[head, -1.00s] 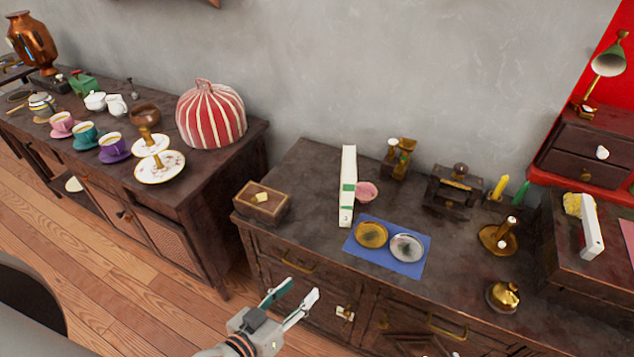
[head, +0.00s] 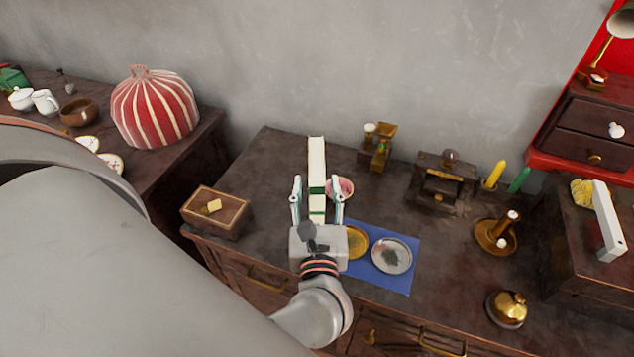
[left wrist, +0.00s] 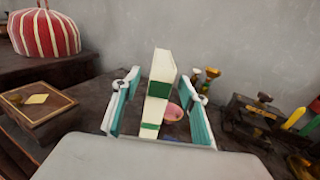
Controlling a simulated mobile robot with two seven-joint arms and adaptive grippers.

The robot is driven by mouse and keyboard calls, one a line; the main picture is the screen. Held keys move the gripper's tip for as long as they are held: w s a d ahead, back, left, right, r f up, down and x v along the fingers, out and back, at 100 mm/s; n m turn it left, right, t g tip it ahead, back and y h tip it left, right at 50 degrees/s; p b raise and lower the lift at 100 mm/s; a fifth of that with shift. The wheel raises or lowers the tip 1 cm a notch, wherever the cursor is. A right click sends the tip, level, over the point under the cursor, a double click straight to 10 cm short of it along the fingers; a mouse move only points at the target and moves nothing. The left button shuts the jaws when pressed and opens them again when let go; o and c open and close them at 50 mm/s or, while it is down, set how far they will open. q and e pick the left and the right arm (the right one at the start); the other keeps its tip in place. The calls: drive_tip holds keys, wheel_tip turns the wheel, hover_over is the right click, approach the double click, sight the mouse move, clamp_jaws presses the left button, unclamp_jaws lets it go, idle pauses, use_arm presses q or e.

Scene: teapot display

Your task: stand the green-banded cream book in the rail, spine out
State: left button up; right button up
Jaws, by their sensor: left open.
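The cream book (head: 317,160) with green bands stands upright on the dark dresser top, its narrow banded side facing me. In the left wrist view the book (left wrist: 160,88) rises between the fingers, with one green band high and one low. My left gripper (head: 317,188) is open, with one finger on each side of the book. In the left wrist view, gaps show between the fingers and the book at left and right. The book's foot is partly hidden by the gripper. I cannot make out the rail. My right gripper is not in view.
A pink bowl (head: 341,188) sits close right of the book. A blue mat (head: 405,280) with two metal dishes lies right of my gripper. A wooden box (head: 216,212) stands left. A brass candlestick (head: 497,234) and bell (head: 506,309) stand farther right.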

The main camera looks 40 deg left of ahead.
sight(316, 163)
use_arm(q)
drive_tip(key=x, duration=0.6)
drive_tip(key=shift+w+r+p, duration=0.1)
drive_tip(key=shift+r+p, duration=0.1)
drive_tip(key=shift+p, duration=0.2)
drive_tip(key=shift+w+a, duration=0.35)
drive_tip(key=shift+w, duration=0.1)
clamp_jaws()
